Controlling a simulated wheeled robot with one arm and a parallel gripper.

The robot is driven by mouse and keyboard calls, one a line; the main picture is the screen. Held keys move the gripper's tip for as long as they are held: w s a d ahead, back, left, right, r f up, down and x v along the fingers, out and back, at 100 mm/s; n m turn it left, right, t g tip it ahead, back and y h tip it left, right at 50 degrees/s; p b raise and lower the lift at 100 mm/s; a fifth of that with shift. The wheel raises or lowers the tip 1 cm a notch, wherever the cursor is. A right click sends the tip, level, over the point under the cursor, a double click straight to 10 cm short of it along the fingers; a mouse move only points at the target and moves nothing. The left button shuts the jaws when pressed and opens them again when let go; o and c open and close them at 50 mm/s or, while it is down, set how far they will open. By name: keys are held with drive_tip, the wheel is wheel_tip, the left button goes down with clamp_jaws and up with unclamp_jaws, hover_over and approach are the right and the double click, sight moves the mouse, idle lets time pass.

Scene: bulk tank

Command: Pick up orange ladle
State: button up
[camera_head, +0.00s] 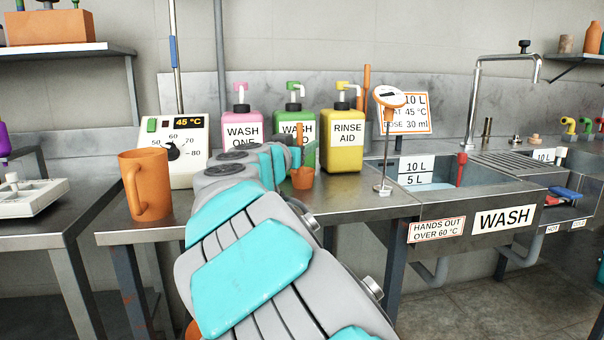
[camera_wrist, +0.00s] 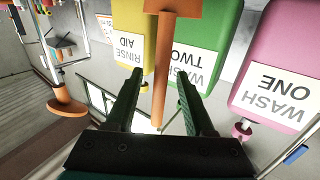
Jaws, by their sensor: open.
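The orange ladle (camera_head: 302,179) shows in the head view as a small cup low over the steel bench, beside the front of my gripper (camera_head: 303,157). In the wrist view, which is upside down, the ladle's handle (camera_wrist: 160,65) runs between the two dark green fingers of my gripper (camera_wrist: 160,74). The fingers are open, with a gap on each side of the handle. The ladle's wider end is cut off at the top edge of that view. My arm hides part of the bench and some of the ladle in the head view.
Pink (camera_head: 242,134), green (camera_head: 293,121) and yellow (camera_head: 342,139) pump bottles stand close behind the ladle. An orange jug (camera_head: 146,185) and a temperature box (camera_head: 174,150) are at left.

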drive_tip(key=shift+x, duration=1.2)
drive_tip(key=shift+c, duration=0.3)
clamp_jaws()
